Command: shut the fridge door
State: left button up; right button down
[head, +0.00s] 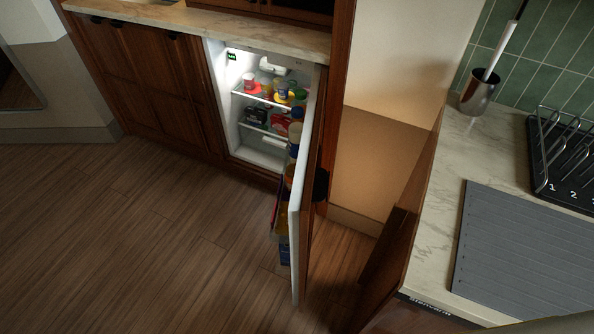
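The fridge (237,115) is built in under a marble counter, and its lit inside is in plain view. Its door (301,215) stands wide open, hinged on the right side, swung out into the room and seen nearly edge-on. Bottles and packets sit in the racks on the door's inner side (294,140). The shelves (262,99) hold several cups, jars and boxes. The door's outer face is mostly hidden from this angle. Neither of my grippers can be made out in the head view.
Wooden floor (130,220) is clear in front of the fridge and to its left. A marble counter (436,225) on the right carries a grey mat (525,255), a black rack (565,165) and a metal holder (477,95). A narrow floor gap lies between door and right counter.

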aim_at(311, 183)
jog(key=k+l, duration=0.25)
jog(key=k, duration=0.25)
jog(key=k+l, duration=0.25)
jog(key=k, duration=0.3)
jog(key=i+j, duration=0.25)
jog(key=i+j+u, duration=0.15)
jog(key=i, duration=0.25)
